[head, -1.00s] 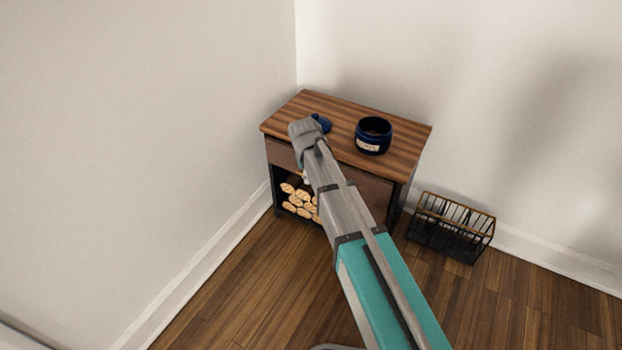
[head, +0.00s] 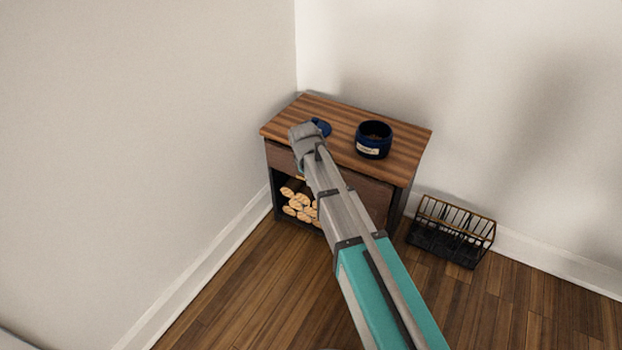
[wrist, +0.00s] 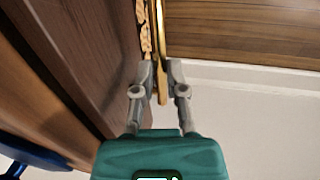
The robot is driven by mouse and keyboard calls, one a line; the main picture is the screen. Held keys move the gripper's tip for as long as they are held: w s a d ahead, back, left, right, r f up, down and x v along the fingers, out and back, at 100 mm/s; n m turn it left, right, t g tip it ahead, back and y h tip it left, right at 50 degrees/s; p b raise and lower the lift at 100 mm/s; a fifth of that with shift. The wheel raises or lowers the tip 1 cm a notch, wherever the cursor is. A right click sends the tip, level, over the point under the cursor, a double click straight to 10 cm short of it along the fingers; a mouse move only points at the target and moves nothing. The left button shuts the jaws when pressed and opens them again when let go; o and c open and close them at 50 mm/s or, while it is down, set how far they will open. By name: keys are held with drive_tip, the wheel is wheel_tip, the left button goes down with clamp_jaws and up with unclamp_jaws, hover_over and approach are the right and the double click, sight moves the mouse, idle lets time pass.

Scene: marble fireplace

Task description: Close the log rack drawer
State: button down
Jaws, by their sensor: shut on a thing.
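The log rack (head: 345,111) is a small wooden-topped cabinet in the corner, with cut logs (head: 298,207) in its open lower bay. The drawer's brown front (head: 280,156) shows under the top, partly hidden by my arm. In the wrist view the brown panel beside my fingers (wrist: 75,50) looks like this front. My gripper (wrist: 162,74) is shut on a thin gold handle (wrist: 162,88), which runs between its fingers. In the head view my arm hides the fingers. I cannot tell how far the drawer stands out.
A black and gold wire basket (head: 451,232) stands on the floor to the right. Walls close in behind and left; the front floor is clear.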

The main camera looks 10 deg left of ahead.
drive_tip(key=shift+w+d, duration=0.35)
drive_tip(key=shift+w, duration=0.5)
drive_tip(key=shift+w+d, duration=0.3)
drive_tip(key=shift+w, duration=0.5)
drive_tip(key=c, duration=0.7)
unclamp_jaws()
drive_tip(key=shift+s, duration=0.1)
